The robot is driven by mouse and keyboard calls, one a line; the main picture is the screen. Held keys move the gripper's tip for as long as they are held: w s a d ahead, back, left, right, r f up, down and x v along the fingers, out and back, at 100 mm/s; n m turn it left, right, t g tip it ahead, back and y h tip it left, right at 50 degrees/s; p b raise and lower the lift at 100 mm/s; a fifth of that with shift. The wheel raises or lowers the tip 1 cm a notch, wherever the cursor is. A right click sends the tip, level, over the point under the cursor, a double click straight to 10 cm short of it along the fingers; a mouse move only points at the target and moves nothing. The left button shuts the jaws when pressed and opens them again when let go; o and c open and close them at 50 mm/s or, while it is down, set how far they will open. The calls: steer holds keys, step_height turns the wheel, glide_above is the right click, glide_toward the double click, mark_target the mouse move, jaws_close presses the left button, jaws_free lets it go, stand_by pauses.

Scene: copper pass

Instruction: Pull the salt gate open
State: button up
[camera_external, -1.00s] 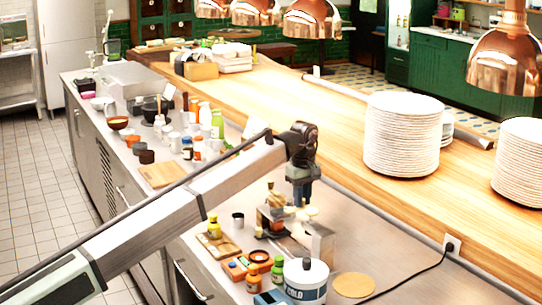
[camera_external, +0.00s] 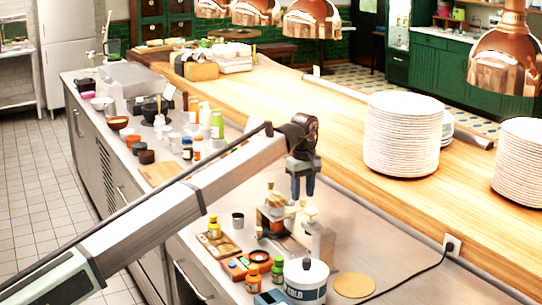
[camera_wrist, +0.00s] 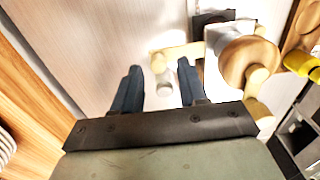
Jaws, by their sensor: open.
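My gripper (camera_external: 303,194) is open and empty, pointing down above a small dispenser-like fixture (camera_external: 318,242) on the steel counter. The fixture has a grey metal body and pale knobs; I cannot tell which part is the salt gate. In the wrist view, my gripper's dark fingers (camera_wrist: 158,72) stand apart. A pale cream bar (camera_wrist: 180,52) with a whitish cylinder (camera_wrist: 164,84) shows between and beyond the fingertips. A round wooden top (camera_wrist: 247,62) lies to the right of the right finger. I see no contact between the fingers and these parts.
A white tub (camera_external: 306,280), small bottles (camera_external: 214,228) and an orange tray (camera_external: 243,268) crowd the counter in front. A round tan board (camera_external: 353,285) lies at right. The wooden pass (camera_external: 335,130) carries plate stacks (camera_external: 403,140). Copper lamps (camera_external: 312,22) hang above.

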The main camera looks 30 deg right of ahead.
steer(key=shift+r, duration=1.8)
